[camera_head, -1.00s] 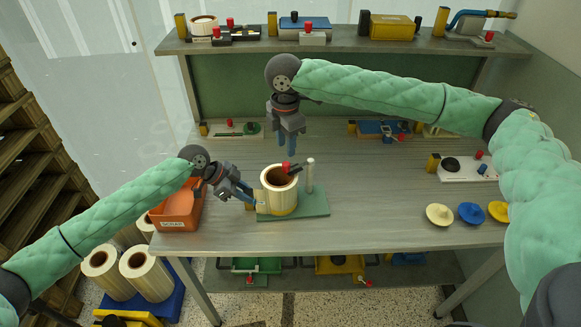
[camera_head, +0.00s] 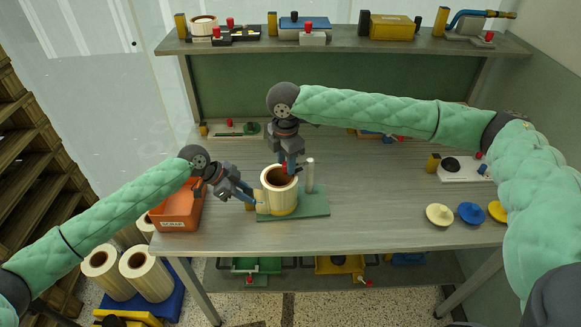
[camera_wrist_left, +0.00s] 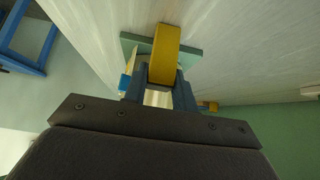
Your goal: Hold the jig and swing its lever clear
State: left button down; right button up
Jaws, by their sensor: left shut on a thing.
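The jig has a green base plate (camera_head: 315,207), a pale hollow cylinder (camera_head: 280,200) standing on it and a thin upright post (camera_head: 309,176). A yellow block (camera_wrist_left: 165,55) is at its left side. My left gripper (camera_head: 253,203) is shut on this block; it also shows in the left wrist view (camera_wrist_left: 160,90). The lever's red end (camera_head: 284,169) shows over the cylinder's mouth. My right gripper (camera_head: 288,168) points down at that red end, seemingly touching it. Its fingers overlap the lever, so its opening is unclear.
An orange bin (camera_head: 178,209) stands left of the jig. Yellow and blue knobbed discs (camera_head: 470,213) lie at the table's right front. A white fixture (camera_head: 460,169) sits behind them. A loaded shelf (camera_head: 345,45) spans the back.

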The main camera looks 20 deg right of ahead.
grip_shut()
jog(key=shift+f, duration=0.1)
dwell(0.3)
jog(key=s+n, duration=0.1)
jog(key=s+d+n, duration=0.1)
jog(key=n, duration=0.1)
jog(key=s+n, duration=0.1)
jog(key=shift+s+d+n, duration=0.15)
jog(key=shift+d+n, duration=0.2)
jog(key=shift+n, duration=0.05)
jog(key=d+n, duration=0.1)
jog(key=s+n, duration=0.1)
jog(key=n, duration=0.1)
jog(key=shift+s+d+f, duration=0.1)
jog(key=shift+s+d, duration=0.2)
jog(key=shift+d, duration=0.05)
